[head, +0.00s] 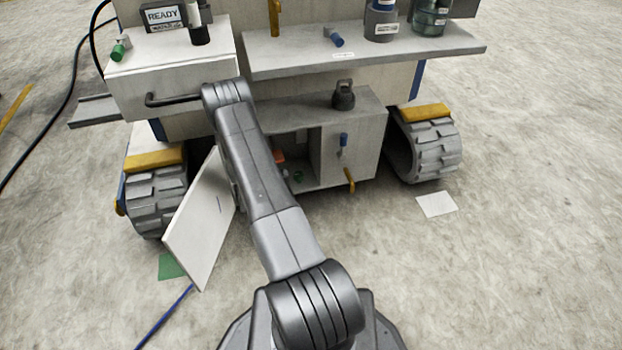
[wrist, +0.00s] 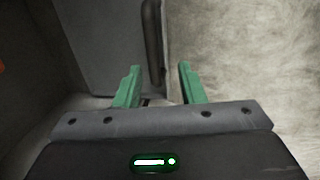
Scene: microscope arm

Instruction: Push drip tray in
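A flat grey tray-like ledge (head: 95,110) sticks out to the left from under the white drawer box (head: 170,75); it may be the drip tray, but I cannot be sure. In the wrist view my gripper (wrist: 158,68) has its two green fingers apart with nothing between them. A dark upright bar (wrist: 152,40) and a grey panel (wrist: 105,45) lie beyond the fingertips; I cannot tell which part of the machine they are. In the head view my gripper is hidden behind my own arm.
A white door panel (head: 203,222) hangs open low on the left, beside the open cabinet (head: 300,172). The drawer box has a dark handle (head: 175,101). A dark weight (head: 344,95) stands on the cabinet top. Tracked wheels (head: 430,150) flank the cabinet. The floor at right is mostly clear.

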